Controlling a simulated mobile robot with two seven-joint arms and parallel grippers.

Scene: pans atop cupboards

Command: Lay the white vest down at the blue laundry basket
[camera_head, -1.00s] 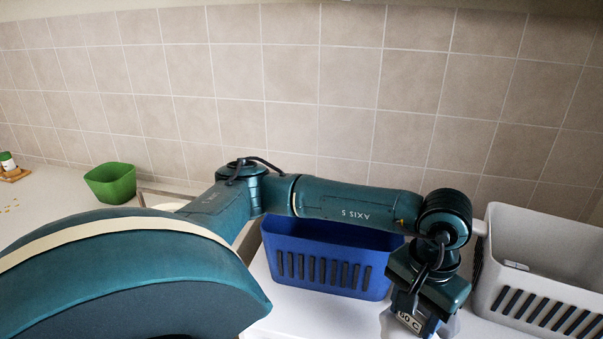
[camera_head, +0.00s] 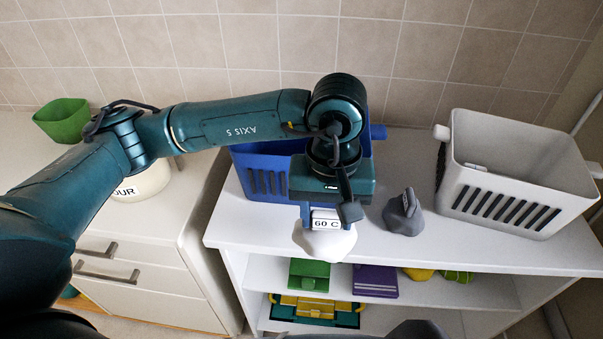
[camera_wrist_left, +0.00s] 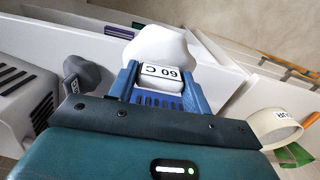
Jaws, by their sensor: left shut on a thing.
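The white vest (camera_head: 325,243) is a bunched white lump with a tag reading "60 C". My left gripper (camera_head: 325,218) is shut on it by the tag, over the front part of the white shelf top. In the left wrist view the vest (camera_wrist_left: 160,46) sits at the ends of the blue fingers (camera_wrist_left: 160,84). The blue laundry basket (camera_head: 264,182) stands just behind my left gripper, partly hidden by my arm. I cannot tell whether the vest touches the shelf top. My right gripper is not in view.
A grey bunched item (camera_head: 403,215) lies right of the vest. A light grey basket (camera_head: 525,170) stands further right. The white shelf top (camera_head: 470,243) is bare in front of it. A green pot (camera_head: 62,120) and a "FLOUR" jar (camera_head: 148,184) are on the left counter.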

